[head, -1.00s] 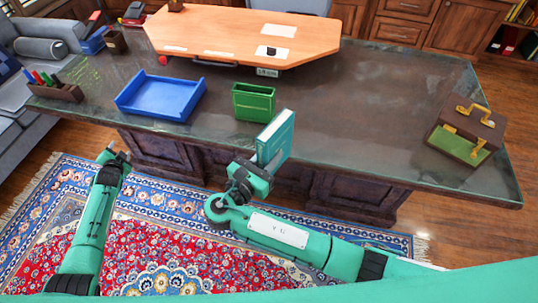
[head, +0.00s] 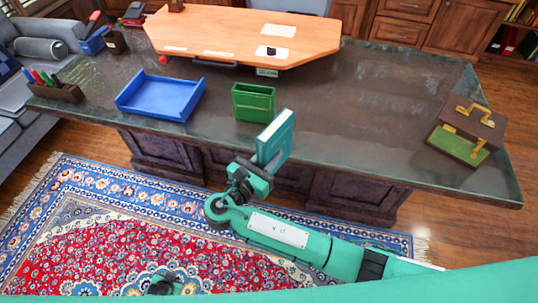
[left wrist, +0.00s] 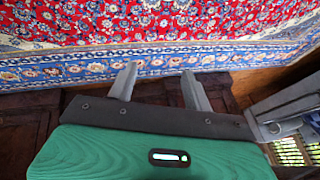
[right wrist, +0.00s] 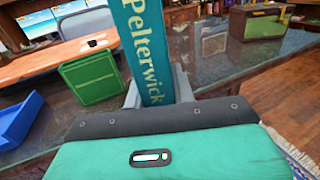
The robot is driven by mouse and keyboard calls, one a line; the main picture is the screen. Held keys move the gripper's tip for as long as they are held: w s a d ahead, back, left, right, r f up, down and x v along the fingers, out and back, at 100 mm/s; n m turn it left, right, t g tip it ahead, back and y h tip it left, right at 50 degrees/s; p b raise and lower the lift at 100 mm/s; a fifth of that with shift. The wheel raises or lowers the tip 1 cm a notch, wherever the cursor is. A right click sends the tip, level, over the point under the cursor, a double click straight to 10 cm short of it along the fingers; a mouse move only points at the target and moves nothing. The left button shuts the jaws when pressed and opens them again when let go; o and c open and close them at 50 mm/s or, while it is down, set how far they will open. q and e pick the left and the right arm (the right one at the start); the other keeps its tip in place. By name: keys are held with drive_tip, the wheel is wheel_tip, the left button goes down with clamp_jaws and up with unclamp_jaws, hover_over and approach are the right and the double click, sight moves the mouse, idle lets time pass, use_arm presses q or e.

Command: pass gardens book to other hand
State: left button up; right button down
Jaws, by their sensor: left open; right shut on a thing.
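A teal book (head: 275,137) stands upright in my right gripper (head: 262,168), above the front edge of the desk. In the right wrist view the book's spine (right wrist: 146,45) reads "Pelterwick", and the right gripper's fingers (right wrist: 157,92) are shut on its lower end. No word "gardens" is readable. My left gripper (left wrist: 158,84) shows in the left wrist view, open and empty, with the patterned rug beyond its fingers. In the head view only a small part of my left arm shows, low over the rug and well apart from the book.
The dark desk (head: 370,110) bears a blue tray (head: 160,97), a green box (head: 254,101), a pen holder (head: 55,90) and a brown case with a brass handle (head: 467,130). Space over the rug (head: 90,225) is clear.

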use_arm(q)
drive_tip(key=s+d+f+g, duration=0.1)
drive_tip(key=s+d+f, duration=0.1)
drive_tip(key=s, duration=0.7)
drive_tip(key=s+d+f+n+g, duration=0.1)
drive_tip(key=s+d, duration=0.3)
drive_tip(key=s, duration=0.5)
drive_tip(key=s+d+f+n+g+h, duration=0.1)
drive_tip(key=s+d+f+g, duration=0.1)
drive_tip(key=s, duration=0.7)
drive_tip(key=shift+s+d+f, duration=0.25)
drive_tip(key=shift+d+f, duration=0.65)
